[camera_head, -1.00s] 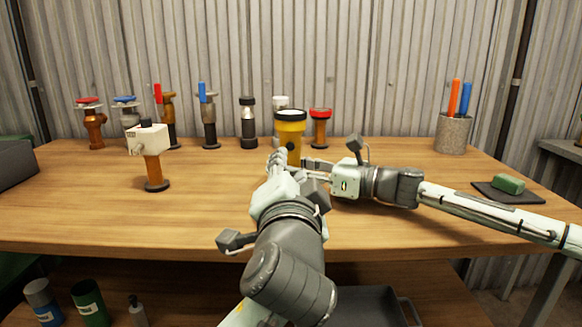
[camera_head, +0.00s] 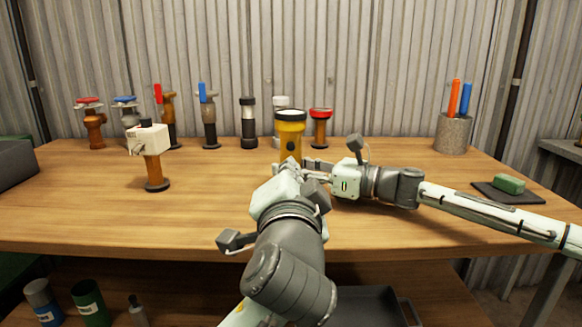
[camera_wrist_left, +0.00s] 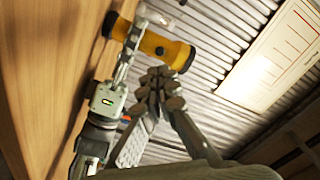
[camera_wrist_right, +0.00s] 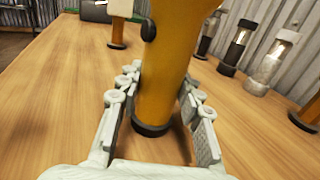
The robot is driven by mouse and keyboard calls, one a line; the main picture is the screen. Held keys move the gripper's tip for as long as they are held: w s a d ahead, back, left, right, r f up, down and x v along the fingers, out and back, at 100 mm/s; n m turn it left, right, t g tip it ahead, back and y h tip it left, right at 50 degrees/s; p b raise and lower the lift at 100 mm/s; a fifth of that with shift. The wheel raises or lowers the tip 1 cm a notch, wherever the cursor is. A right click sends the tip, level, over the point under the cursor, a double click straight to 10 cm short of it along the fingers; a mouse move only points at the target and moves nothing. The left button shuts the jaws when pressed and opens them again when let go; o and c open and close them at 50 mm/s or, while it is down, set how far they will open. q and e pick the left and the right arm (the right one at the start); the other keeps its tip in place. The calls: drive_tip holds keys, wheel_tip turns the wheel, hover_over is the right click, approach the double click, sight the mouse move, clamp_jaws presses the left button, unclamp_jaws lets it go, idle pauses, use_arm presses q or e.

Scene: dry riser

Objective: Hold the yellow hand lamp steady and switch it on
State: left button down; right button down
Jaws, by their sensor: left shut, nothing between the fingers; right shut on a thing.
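The yellow hand lamp (camera_head: 290,133) stands upright on the workbench, with a black ring below its pale top. In the right wrist view the lamp's yellow body (camera_wrist_right: 160,90) stands between the fingers of my right gripper (camera_wrist_right: 160,118), which is shut on it. A dark button (camera_wrist_right: 148,30) shows on the lamp's side. My left gripper (camera_head: 290,168) is shut and empty, just in front of the lamp in the head view. In the left wrist view the fingertips of my left gripper (camera_wrist_left: 160,78) are together, close to the lamp (camera_wrist_left: 155,45).
Several valves stand at the back left. A white-headed device (camera_head: 150,140) on an orange post stands nearer. A dark lamp (camera_head: 248,122) and a red-topped one (camera_head: 320,127) stand behind. A pen cup (camera_head: 453,134) and a green block (camera_head: 508,184) are on the right.

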sight(291, 147)
idle(0.4)
use_arm(q)
drive_tip(key=shift+n, duration=0.7)
drive_tip(key=shift+w, duration=3)
drive_tip(key=shift+w, duration=0.25)
drive_tip(key=shift+w, duration=1.45)
drive_tip(key=s, duration=0.6)
